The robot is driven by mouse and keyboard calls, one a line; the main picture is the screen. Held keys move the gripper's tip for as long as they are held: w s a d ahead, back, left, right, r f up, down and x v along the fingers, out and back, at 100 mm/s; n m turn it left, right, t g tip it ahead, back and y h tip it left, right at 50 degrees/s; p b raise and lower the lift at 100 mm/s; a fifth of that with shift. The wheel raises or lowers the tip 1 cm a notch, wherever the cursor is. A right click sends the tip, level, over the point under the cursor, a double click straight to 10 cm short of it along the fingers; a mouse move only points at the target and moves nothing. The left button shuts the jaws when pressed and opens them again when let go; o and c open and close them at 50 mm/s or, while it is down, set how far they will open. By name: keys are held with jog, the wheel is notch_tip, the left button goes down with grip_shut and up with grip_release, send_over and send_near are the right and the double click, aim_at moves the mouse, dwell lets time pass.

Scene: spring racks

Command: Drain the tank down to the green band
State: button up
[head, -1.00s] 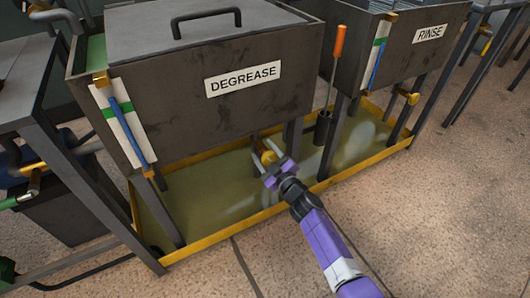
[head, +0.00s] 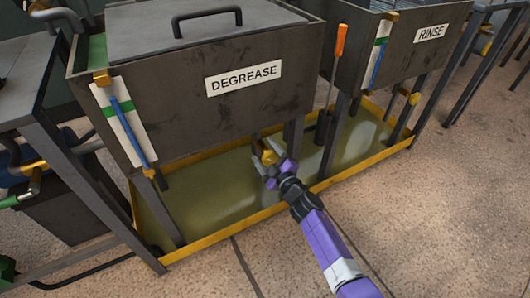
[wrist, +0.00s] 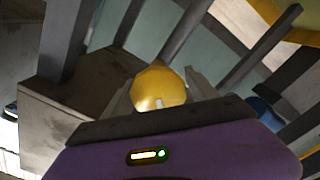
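The DEGREASE tank (head: 180,105) is a dark grey box on legs. On its left front is a white gauge strip with a green band (head: 116,109) and a slanting blue tube (head: 128,125); the blue reaches the band's height or slightly above. A brass-yellow valve (head: 268,157) sits low under the tank and shows as a round yellow knob (wrist: 158,88) in the wrist view. My gripper (head: 268,160) is at this valve, with one finger on each side of the knob. I cannot tell whether the fingers press on it.
A yellow-rimmed tray (head: 215,238) with greenish liquid lies under the tanks. The RINSE tank (head: 400,55) stands to the right with its own gauge. An orange-handled tool (head: 340,40) stands upright in a dark holder between the tanks. Tank legs stand near my gripper. The floor in front is clear.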

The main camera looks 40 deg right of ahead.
aim_at(271, 160)
dwell(0.3)
jog(key=p+v, duration=0.3)
jog(key=v, duration=0.3)
jog(key=shift+s+a+r, duration=0.1)
jog(key=shift+s+r, duration=0.05)
jog(key=shift+s, duration=0.2)
jog(key=shift+s+a, duration=0.1)
jog(key=shift+s, duration=0.4)
jog(key=shift+o, duration=0.3)
dwell(5.6)
